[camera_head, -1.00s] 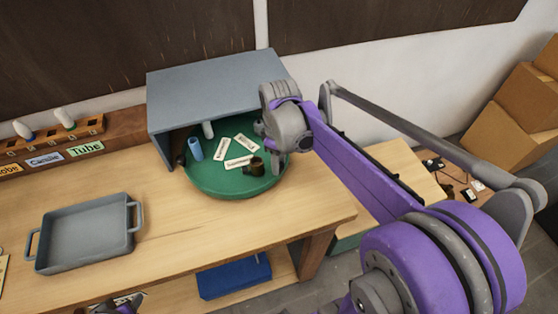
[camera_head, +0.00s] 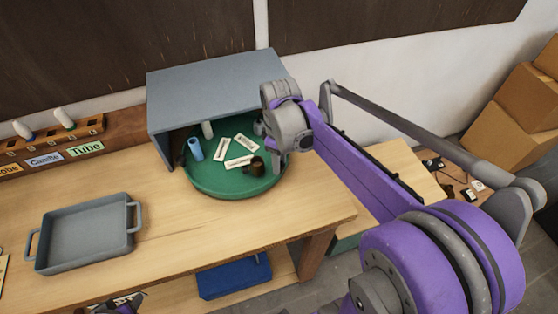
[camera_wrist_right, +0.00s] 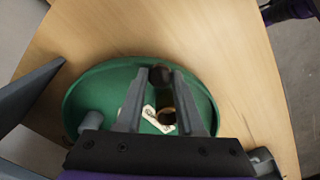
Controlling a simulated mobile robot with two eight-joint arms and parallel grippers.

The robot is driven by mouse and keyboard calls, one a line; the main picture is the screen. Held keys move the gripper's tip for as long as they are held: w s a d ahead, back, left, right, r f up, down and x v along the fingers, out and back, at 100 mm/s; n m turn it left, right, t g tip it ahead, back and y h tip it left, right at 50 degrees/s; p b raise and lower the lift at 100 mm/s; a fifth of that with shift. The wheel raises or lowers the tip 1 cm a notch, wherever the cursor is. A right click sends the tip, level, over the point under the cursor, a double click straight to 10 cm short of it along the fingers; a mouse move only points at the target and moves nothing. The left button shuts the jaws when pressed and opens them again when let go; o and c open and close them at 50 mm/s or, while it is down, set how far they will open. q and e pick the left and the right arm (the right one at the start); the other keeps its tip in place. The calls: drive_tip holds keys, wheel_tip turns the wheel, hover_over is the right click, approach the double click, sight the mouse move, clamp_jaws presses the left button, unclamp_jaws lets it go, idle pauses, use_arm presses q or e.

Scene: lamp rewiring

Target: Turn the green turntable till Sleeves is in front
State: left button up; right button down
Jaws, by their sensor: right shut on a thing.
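The green turntable (camera_head: 215,188) sits on the bench, partly under a grey hood. It carries several white labels (camera_head: 238,161) too small to read, a light blue tube (camera_head: 196,149), a pale cylinder (camera_head: 207,130) and a dark brown cylinder (camera_head: 257,166). My right gripper (camera_wrist_right: 161,74) is over the turntable's right part, shut on a dark knob (camera_wrist_right: 160,75) near its rim. In the head view my right gripper (camera_head: 272,145) hides the knob. I cannot read which label says Sleeves. My left gripper is not clearly in view.
The grey hood (camera_head: 210,88) stands over the turntable's back. A grey tray (camera_head: 85,235) lies to the left on the bench. A rack with label cards (camera_head: 85,149) stands at the back left. A blue bin (camera_head: 235,277) is below. Bare bench lies in front of the turntable.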

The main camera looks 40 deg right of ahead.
drive_tip(key=shift+w+d+n, duration=0.25)
drive_tip(key=shift+d+n, duration=0.15)
drive_tip(key=shift+d, duration=0.15)
drive_tip(key=shift+w+d+n, duration=0.25)
drive_tip(key=shift+d+n, duration=0.15)
drive_tip(key=shift+d, duration=0.15)
drive_tip(key=shift+w+d+n+b, duration=0.2)
drive_tip(key=shift+w+d+n, duration=0.25)
drive_tip(key=shift+d+n, duration=0.2)
drive_tip(key=shift+w+d+n+b, duration=0.15)
drive_tip(key=shift+w+d+n, duration=0.35)
drive_tip(key=shift+d, duration=0.25)
drive_tip(key=shift+w+d+n, duration=0.85)
drive_tip(key=shift+d+n, duration=0.1)
drive_tip(key=shift+n, duration=0.1)
drive_tip(key=shift+w+d+n, duration=0.75)
drive_tip(key=shift+w+n, duration=0.15)
drive_tip(key=shift+w, duration=0.2)
drive_tip(key=c, duration=0.5)
unclamp_jaws()
drive_tip(key=shift+c, duration=0.2)
